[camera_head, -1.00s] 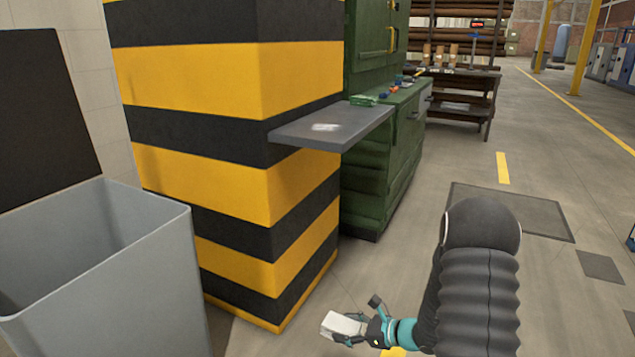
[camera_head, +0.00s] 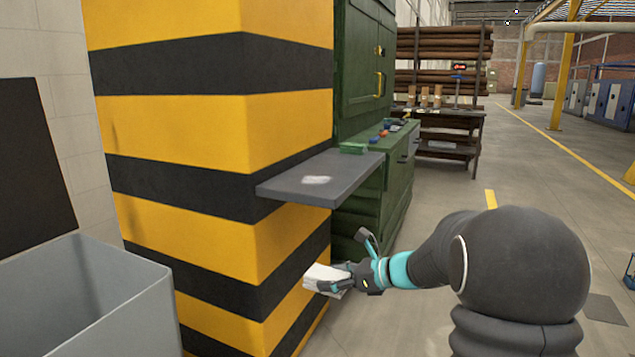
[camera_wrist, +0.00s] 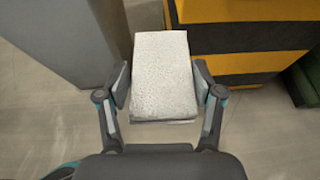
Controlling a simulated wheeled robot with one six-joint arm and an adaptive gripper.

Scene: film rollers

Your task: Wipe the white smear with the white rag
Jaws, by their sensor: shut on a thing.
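The white smear (camera_head: 317,180) lies on the grey shelf (camera_head: 345,172) that juts out from the yellow-and-black striped pillar. My gripper (camera_head: 333,280) is shut on the white rag (camera_head: 322,274), which looks like a folded block. The gripper and rag are below the shelf, in front of the pillar, apart from the smear. In the wrist view the rag (camera_wrist: 163,75) sits between the two fingers, one on each side. The smear does not show in the wrist view.
The striped pillar (camera_head: 215,130) stands close behind the rag. A grey open bin (camera_head: 95,305) is at the lower left. A green cabinet (camera_head: 400,160) with small items on it stands beyond the shelf. The floor to the right is open.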

